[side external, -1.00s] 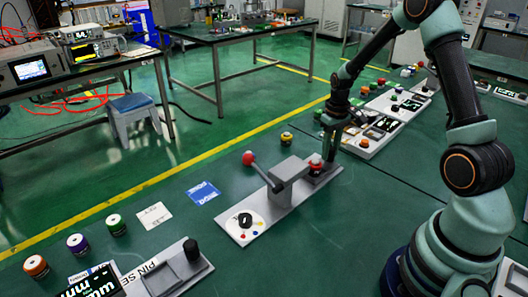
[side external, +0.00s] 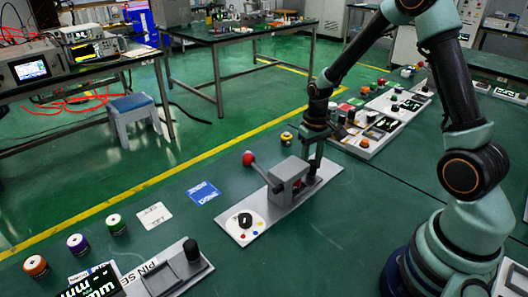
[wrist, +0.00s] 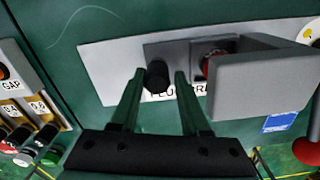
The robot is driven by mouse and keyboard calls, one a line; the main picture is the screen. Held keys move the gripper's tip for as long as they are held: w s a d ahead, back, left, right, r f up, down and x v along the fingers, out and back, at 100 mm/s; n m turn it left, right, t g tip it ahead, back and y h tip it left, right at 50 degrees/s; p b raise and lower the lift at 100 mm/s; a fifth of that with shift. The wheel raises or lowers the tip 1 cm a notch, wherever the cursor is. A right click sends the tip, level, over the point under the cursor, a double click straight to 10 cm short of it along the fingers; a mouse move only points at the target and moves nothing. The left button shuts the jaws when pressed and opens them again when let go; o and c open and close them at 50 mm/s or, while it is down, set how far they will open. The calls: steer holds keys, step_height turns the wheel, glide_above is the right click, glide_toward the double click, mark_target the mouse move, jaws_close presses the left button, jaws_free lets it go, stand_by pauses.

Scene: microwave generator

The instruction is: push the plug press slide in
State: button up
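The plug press is a grey block (side external: 287,172) on a light grey base plate (side external: 262,208), with a red-balled lever (side external: 249,160) tilted up to the left. In the wrist view, the slide (wrist: 180,50) is a darker grey plate with an upright black knob (wrist: 157,76). A red part (wrist: 212,62) sits under the press block, partly hidden by it. My gripper (side external: 314,180) is low at the right end of the press. In the wrist view, my gripper's fingers (wrist: 160,76) are apart on either side of the knob, with a gap visible at the right finger.
A black dial (side external: 245,220) sits on the plate's left end. A blue card (side external: 203,193) and white card (side external: 155,215) lie on the left. Another panel (side external: 366,145) stands behind my gripper. Green tabletop is clear in front of the press.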

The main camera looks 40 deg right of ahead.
steer(key=shift+o, duration=1.1)
steer(key=shift+a, duration=0.1)
steer(key=shift+r, duration=0.1)
step_height(320, 180, up, 12)
step_height(320, 180, up, 6)
steer(key=n+t, duration=0.1)
steer(key=t, duration=0.1)
glide_above(308, 187)
steer(key=s+a+r+n+t, duration=0.1)
steer(key=s+a+r+t, duration=0.2)
steer(key=s+a, duration=0.2)
steer(key=shift+s+a+r+n+t, duration=0.2)
steer(key=shift+s+n+t, duration=0.1)
steer(key=shift+s, duration=0.4)
